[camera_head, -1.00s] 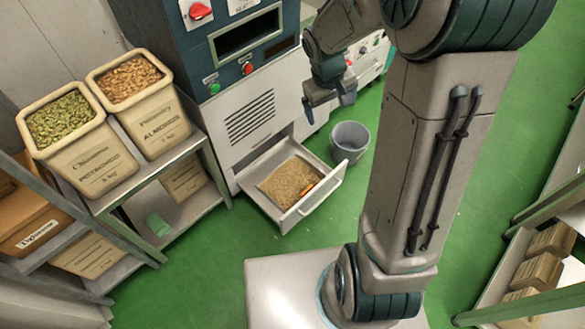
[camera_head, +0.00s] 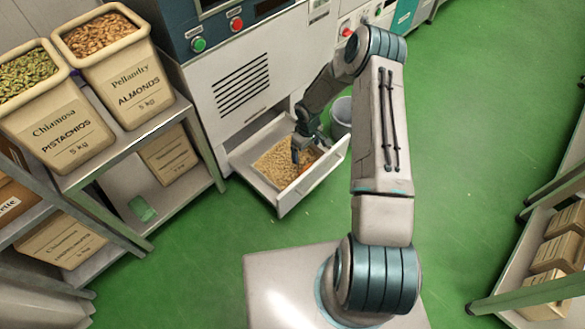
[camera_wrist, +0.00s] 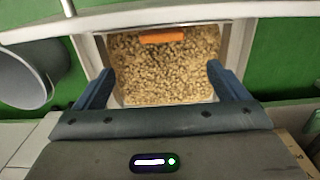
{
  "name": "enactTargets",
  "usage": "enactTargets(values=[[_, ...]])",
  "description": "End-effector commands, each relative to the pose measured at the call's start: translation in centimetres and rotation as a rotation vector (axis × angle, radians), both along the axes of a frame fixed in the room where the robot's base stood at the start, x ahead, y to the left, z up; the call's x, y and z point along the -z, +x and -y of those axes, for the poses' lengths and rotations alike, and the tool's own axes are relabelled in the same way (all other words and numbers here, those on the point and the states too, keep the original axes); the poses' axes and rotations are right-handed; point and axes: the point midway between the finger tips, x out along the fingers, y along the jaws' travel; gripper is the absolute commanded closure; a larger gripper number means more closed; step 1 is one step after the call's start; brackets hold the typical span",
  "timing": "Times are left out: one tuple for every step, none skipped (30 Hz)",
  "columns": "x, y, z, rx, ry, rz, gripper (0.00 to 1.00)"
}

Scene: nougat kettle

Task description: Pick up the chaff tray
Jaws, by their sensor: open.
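The chaff tray (camera_head: 284,199) is a white drawer-like tray, pulled out low at the front of the white and dark blue machine. It is filled with tan chaff (camera_head: 272,171), and its front bar handle faces the right. In the wrist view the tray (camera_wrist: 240,45) shows between the fingers, with an orange piece (camera_wrist: 162,37) lying on the chaff near the far edge. My gripper (camera_head: 303,155) is over the right part of the tray, pointing down. In the wrist view my gripper (camera_wrist: 160,88) has its two fingers wide apart with nothing between them. Contact with the tray cannot be told.
A grey bucket (camera_head: 342,117) stands on the floor beside the tray, also at left in the wrist view (camera_wrist: 25,78). A metal shelf (camera_head: 120,155) with pistachio and almond bins stands at left. A shelf with boxes (camera_head: 555,240) is at right. Green floor between is clear.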

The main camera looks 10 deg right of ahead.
Motion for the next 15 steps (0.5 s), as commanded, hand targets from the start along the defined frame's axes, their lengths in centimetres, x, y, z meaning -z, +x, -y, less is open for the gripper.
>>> enactTargets(values=[[0.8,0.0,0.0,0.0,0.003,-0.001,0.06],[1.2,0.0,-0.1,-0.001,0.005,-0.002,0.06],[1.8,-0.1,-0.1,-0.002,0.005,-0.002,0.06],[2.3,-0.1,-0.1,-0.003,0.005,-0.002,0.06],[2.9,-0.1,-0.1,-0.003,0.005,-0.004,0.06],[3.7,-0.1,-0.1,-0.003,0.005,-0.004,0.06],[4.4,-0.1,-0.1,-0.002,0.005,-0.004,0.06],[5.0,-0.1,-0.1,-0.002,0.005,-0.004,0.06],[5.8,-0.1,-0.1,-0.002,0.005,-0.003,0.06],[6.4,-0.1,-0.1,-0.002,0.005,-0.003,0.06],[6.9,-0.1,-0.1,-0.001,0.005,-0.003,0.06],[7.5,-0.1,-0.1,-0.002,0.005,-0.002,0.06],[7.9,-0.1,-0.1,-0.002,0.005,-0.002,0.06],[8.3,-0.1,0.0,-0.002,0.005,-0.002,0.06],[8.6,-0.1,0.0,-0.001,0.005,-0.002,0.06]])
